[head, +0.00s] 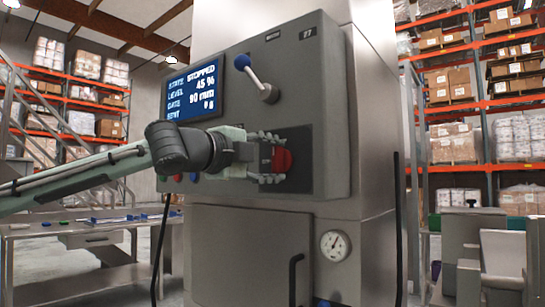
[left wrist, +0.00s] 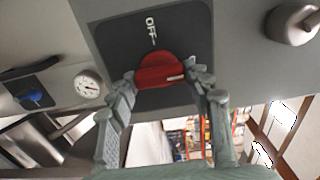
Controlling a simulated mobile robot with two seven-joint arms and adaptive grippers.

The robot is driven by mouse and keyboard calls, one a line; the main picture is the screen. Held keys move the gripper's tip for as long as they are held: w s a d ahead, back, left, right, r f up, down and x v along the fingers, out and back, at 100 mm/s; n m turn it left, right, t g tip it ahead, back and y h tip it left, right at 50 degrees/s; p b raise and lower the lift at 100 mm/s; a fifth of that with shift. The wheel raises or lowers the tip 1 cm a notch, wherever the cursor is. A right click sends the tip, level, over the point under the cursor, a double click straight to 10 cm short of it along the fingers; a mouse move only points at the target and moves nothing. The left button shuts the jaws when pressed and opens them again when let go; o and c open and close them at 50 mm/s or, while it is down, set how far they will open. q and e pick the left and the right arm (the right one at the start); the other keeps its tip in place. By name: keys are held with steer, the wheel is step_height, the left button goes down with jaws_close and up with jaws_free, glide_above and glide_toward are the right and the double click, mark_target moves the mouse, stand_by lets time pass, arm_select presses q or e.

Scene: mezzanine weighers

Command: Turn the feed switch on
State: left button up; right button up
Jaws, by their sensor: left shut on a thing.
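The feed switch is a red rotary knob (head: 283,160) on a dark plate at the lower right of the grey control panel (head: 325,100). In the left wrist view, the red knob (left wrist: 158,68) sits below the word "OFF" and its tick, with a pale mark on its side. My left gripper (head: 274,160) is shut on the knob, one finger on each side; its fingertips (left wrist: 165,78) also show in the wrist view. The screen (head: 193,83) reads "STOPPED", 45 % and 90 mm. My right gripper is in neither view.
A lever with a blue ball (head: 242,62) sticks out above the switch. Small buttons (head: 193,177) lie behind my left wrist. Below are a cabinet door handle (head: 295,280) and a round gauge (head: 335,245). A metal workbench (head: 90,228) stands at the left.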

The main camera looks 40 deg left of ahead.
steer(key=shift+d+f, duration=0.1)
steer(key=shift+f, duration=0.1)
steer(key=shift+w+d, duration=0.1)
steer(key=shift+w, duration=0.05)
arm_select(q)
steer(key=o, duration=1.2)
steer(key=shift+c, duration=0.2)
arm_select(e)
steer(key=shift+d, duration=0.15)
arm_select(q)
steer(key=s+d, duration=0.1)
steer(key=s, duration=1.1)
steer(key=shift+d, duration=0.15)
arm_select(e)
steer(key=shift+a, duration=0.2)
